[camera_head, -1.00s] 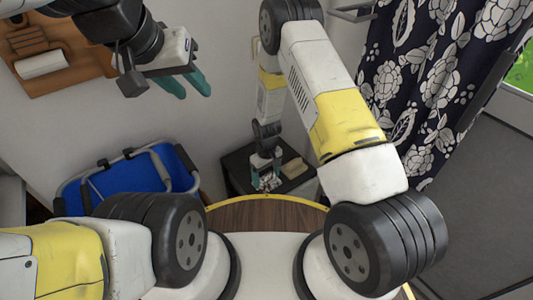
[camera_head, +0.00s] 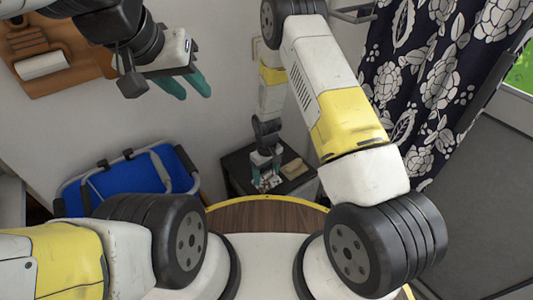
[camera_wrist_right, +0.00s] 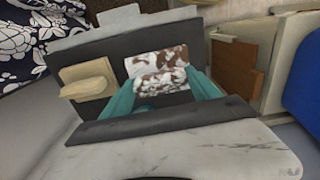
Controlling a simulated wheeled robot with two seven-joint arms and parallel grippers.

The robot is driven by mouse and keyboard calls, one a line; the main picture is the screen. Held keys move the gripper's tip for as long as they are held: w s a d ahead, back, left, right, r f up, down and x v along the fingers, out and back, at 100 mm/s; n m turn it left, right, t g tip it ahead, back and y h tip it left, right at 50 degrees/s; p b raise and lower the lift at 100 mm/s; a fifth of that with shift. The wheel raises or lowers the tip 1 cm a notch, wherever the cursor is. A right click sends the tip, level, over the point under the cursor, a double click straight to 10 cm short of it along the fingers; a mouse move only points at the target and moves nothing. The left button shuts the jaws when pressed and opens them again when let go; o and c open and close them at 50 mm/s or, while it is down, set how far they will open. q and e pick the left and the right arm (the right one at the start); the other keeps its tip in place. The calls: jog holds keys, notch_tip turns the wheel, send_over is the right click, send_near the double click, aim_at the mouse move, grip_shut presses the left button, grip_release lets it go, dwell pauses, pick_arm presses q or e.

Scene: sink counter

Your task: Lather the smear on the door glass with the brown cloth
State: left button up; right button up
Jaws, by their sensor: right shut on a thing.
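The brown cloth (camera_wrist_right: 158,72) shows in the right wrist view, with patches of white lather over it. My right gripper (camera_wrist_right: 160,92) is shut on it, a teal finger at either side. In the head view, the gripper (camera_head: 266,170) and the whitish cloth (camera_head: 267,183) are small, over a dark cabinet top. Whether the cloth touches that surface cannot be told. My left gripper (camera_head: 185,86) is open and empty, up at the left before the wall. I cannot make out the door glass or the smear in either view.
The dark cabinet (camera_head: 238,165) stands against the wall, with a beige block (camera_head: 294,169) on its top beside my right gripper. A patterned curtain (camera_head: 440,75) hangs at the right. A wooden board (camera_head: 52,50) is at the upper left.

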aim_at(266, 174)
jog(key=shift+r, duration=2.15)
